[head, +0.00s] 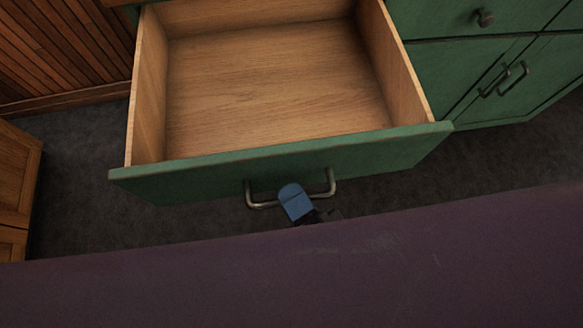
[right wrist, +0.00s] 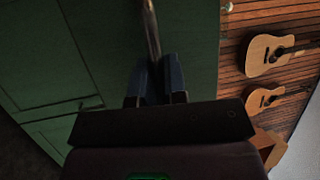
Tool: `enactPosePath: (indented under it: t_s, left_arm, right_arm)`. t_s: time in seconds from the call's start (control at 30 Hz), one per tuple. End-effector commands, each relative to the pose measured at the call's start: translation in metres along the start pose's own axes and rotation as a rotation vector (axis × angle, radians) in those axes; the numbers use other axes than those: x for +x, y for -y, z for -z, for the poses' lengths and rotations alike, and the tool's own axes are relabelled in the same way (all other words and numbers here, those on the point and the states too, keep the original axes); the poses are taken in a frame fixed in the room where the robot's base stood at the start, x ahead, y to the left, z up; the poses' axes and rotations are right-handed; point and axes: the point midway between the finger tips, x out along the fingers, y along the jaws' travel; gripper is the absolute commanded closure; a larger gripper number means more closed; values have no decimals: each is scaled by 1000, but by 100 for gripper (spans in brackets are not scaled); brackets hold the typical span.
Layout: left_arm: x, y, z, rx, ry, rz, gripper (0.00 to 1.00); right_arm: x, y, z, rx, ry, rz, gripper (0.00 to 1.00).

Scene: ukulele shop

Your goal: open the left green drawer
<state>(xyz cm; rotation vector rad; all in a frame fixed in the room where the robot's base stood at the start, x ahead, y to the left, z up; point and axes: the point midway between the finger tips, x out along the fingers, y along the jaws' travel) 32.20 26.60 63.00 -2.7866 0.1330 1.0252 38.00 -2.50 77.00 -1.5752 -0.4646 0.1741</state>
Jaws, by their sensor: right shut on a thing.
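The left green drawer (head: 290,165) is pulled far out, and its bare wooden inside shows empty. Its metal bar handle (head: 262,204) is on the green front. My right gripper (head: 297,203), with blue fingers, is shut on the middle of this handle. In the right wrist view the two blue fingers (right wrist: 158,78) close around the handle bar (right wrist: 152,35), with the green front behind them. My left gripper is in neither view.
Green cabinet doors with dark handles (head: 503,80) and a drawer knob (head: 485,18) are at the right. A wooden cabinet (head: 18,185) stands at the left edge. Dark floor (head: 80,190) lies between. Guitars (right wrist: 270,54) hang on a wood wall in the wrist view.

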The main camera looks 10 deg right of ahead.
Motion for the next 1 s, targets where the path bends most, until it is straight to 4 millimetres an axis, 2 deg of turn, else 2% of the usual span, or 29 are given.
enactPosePath:
  t_s: [0.17, 0.2, 0.33, 0.6, 0.73, 0.87, 1.0]
  left_arm:
    - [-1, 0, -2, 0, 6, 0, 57]
    - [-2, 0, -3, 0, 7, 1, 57]
    - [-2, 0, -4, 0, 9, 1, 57]
    - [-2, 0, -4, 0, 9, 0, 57]
    - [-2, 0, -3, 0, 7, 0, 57]
    - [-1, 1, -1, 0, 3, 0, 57]
    - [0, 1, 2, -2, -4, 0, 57]
  right_arm:
    - [0, 0, 0, 0, -1, 1, 100]
    - [0, 0, 0, 0, -1, 1, 83]
    - [0, 0, 0, 0, -1, 1, 63]
    - [0, 0, 0, 0, 0, 0, 63]
    - [-6, 0, 0, -2, 1, -2, 63]
    - [-23, -1, 0, -2, 3, -3, 63]
    - [-49, 0, 0, -4, 3, -3, 63]
